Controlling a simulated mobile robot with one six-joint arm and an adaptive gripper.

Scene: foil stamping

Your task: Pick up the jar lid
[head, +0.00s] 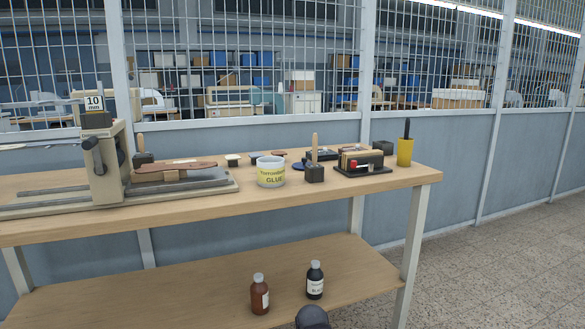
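A clear glue jar (270,172) with a yellow label stands near the middle of the workbench top and looks open. I cannot tell for sure which thing is the jar lid. A small pale flat-topped piece (233,159) sits just behind and left of the jar. A dark blue disc (298,166) lies to the right of the jar, partly hidden by a dark block with a wooden handle. A small brown disc (278,153) lies behind the jar. My gripper does not show; only a dark rounded part, probably mine, shows at the bottom edge.
A stamping press (105,165) fills the left of the workbench (400,180). A handled block (315,172), a dark tray (362,170) and a yellow cup (405,150) stand right of the jar. Brown (259,296) and black (315,281) bottles stand on the lower shelf.

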